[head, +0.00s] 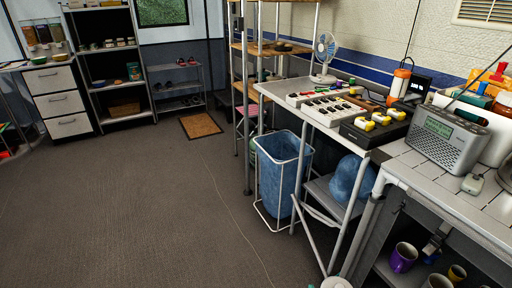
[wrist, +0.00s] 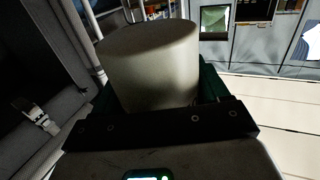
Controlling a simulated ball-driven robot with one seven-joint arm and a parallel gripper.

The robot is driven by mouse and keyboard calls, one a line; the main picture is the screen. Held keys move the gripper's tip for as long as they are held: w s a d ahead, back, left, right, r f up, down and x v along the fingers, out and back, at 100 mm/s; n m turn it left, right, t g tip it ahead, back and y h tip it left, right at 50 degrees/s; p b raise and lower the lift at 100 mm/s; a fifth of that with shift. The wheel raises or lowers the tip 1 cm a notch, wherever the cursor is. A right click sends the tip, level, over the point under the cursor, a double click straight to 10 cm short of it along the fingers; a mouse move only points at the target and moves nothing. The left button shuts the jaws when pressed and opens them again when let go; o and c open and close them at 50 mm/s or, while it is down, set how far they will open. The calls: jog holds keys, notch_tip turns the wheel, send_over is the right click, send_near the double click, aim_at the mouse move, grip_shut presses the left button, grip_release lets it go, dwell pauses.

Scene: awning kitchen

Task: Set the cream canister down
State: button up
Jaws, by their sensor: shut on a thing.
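The cream canister (wrist: 152,62) fills the upper middle of the wrist view, a plain, pale rounded cylinder. My gripper (wrist: 150,98) is shut on it, with dark green fingers showing at its left and right sides. The canister's lower part is hidden behind the dark bar of my gripper. What lies under the canister cannot be seen. In the head view, a small pale round top shows at the bottom edge; I cannot tell for sure that it is the canister.
A white slatted counter (head: 478,200) at right holds a grey radio (head: 447,138). A narrower bench (head: 285,88) beyond it holds trays and a fan (head: 325,55). A blue bin (head: 281,175) stands below. Mugs, one purple (head: 403,257), sit on a lower shelf. Open floor (head: 130,200) lies left.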

aim_at(337, 286)
jog(key=shift+s+a+r+p, duration=0.15)
jog(key=shift+r+p, duration=0.75)
jog(key=shift+p, duration=0.6)
jog(key=shift+w+a+r+p, duration=0.15)
jog(key=shift+r+p, duration=0.7)
jog(key=shift+p, duration=0.6)
jog(key=r+p, duration=0.2)
jog(key=p, duration=0.3)
jog(key=s+r+p, duration=0.1)
jog(key=r+p, duration=0.2)
jog(key=p, duration=0.2)
jog(key=shift+s+r+p, duration=0.15)
jog(key=shift+r+p, duration=0.15)
jog(key=shift+p, duration=0.1)
jog(key=p, duration=0.2)
jog(key=r+p, duration=0.1)
jog(key=shift+s+d+r+p, duration=0.1)
jog(key=shift+s+r+p, duration=0.15)
jog(key=shift+s+p, duration=0.15)
